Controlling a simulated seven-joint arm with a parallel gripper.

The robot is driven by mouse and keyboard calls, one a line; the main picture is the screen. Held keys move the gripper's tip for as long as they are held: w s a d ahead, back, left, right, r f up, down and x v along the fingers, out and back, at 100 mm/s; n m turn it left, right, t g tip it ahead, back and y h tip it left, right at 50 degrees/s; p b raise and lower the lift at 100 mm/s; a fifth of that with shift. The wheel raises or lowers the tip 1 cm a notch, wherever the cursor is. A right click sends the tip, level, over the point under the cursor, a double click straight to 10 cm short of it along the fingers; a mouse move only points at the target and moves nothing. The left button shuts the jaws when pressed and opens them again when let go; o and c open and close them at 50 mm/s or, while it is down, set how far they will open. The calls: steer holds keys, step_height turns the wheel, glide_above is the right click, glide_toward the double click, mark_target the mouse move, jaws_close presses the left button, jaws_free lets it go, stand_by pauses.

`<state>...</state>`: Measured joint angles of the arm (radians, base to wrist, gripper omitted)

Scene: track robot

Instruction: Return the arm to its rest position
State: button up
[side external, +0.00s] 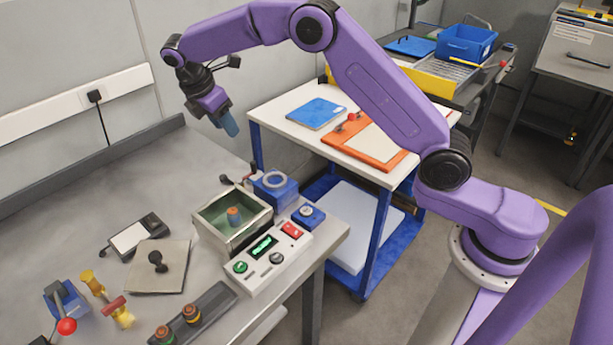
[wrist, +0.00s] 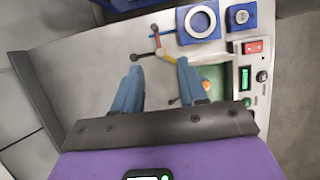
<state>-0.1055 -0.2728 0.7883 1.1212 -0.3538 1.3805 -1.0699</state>
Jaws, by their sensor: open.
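My gripper (side external: 226,122) hangs in the air above the back of the bench in the side view, at the end of the raised purple arm. In the wrist view its two blue fingers (wrist: 157,88) are apart with nothing held between them. Below it and to the right in the side view stands an open metal box (side external: 210,228). A small orange and blue-grey part (side external: 234,215) is inside the box. The part's orange top also shows in the wrist view (wrist: 206,86), next to a finger; the rest of it is partly hidden.
A control panel (side external: 268,262) with buttons adjoins the box. Blue fixtures (side external: 275,188) stand behind it. A plate with a black knob (side external: 157,268), a red-balled lever (side external: 66,325) and a dark rack (side external: 195,318) lie on the bench. A cart (side external: 275,122) stands behind. Air around my gripper is clear.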

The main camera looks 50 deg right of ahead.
steer(key=s+a+r+m+y, duration=0.1)
steer(key=s+r, duration=0.1)
steer(key=s, duration=0.8)
steer(key=s+a+r+m+y, duration=0.1)
steer(key=s+a+r, duration=0.1)
steer(key=s, duration=0.7)
steer(key=s+d+f+m+y, duration=0.1)
steer(key=s+d, duration=0.4)
steer(key=s, duration=0.6)
steer(key=s+d+f+m+y, duration=0.1)
steer(key=s+d, duration=0.4)
steer(key=s, duration=0.7)
steer(key=shift+s+f+m+y, duration=0.25)
steer(key=shift+f+m+y, duration=0.1)
steer(key=shift+m, duration=0.15)
